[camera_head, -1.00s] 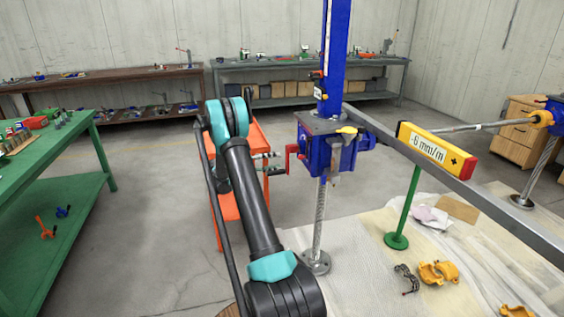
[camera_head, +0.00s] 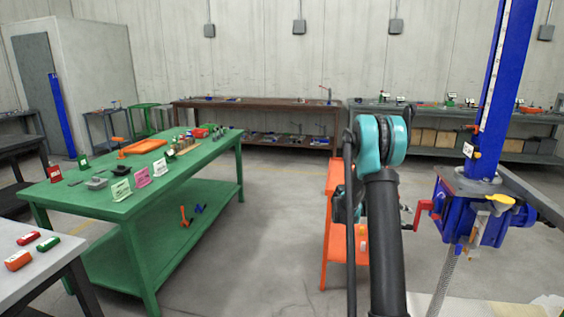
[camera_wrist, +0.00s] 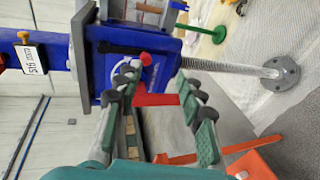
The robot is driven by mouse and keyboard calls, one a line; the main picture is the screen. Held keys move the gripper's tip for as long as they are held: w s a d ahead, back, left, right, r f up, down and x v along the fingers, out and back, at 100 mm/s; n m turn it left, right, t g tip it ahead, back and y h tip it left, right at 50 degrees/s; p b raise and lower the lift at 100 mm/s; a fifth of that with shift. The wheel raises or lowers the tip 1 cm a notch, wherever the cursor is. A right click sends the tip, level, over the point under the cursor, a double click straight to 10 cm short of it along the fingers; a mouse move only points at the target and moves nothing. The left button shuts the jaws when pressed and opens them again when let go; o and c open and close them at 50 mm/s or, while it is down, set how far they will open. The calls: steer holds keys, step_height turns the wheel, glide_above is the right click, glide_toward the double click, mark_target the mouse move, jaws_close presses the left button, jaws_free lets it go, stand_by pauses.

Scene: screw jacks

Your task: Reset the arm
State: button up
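My arm (camera_head: 385,235) rises in the right half of the head view, with its teal joint at the top. My gripper shows in the wrist view (camera_wrist: 158,85); its two fingers are spread apart with nothing held between them. In the head view my gripper is not clearly visible behind the arm. The blue screw jack (camera_head: 472,222) with a red handle stands to the right of my arm. In the wrist view the jack's blue body (camera_wrist: 160,73) appears tilted, beyond the fingers; I cannot tell the exact gap.
A green table (camera_head: 90,200) with small cards and parts stands at left. An orange stand (camera_head: 331,240) is just behind my arm. A grey table corner (camera_head: 25,245) is at lower left. Clear concrete floor (camera_head: 270,235) lies between the green table and my arm.

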steer(key=s+a+f+t+y, duration=0.2)
steer(key=s+a+y, duration=0.5)
steer(key=s+a, duration=0.7)
steer(key=s+a+f+n+t+y, duration=0.1)
steer(key=s+a+f+t+y, duration=0.2)
steer(key=s+a+y, duration=0.4)
steer(key=s+a+t, duration=0.1)
steer(key=s+a, duration=0.6)
steer(key=s, duration=0.3)
steer(key=shift+s+a+f, duration=0.2)
steer(key=shift+a+f, duration=0.15)
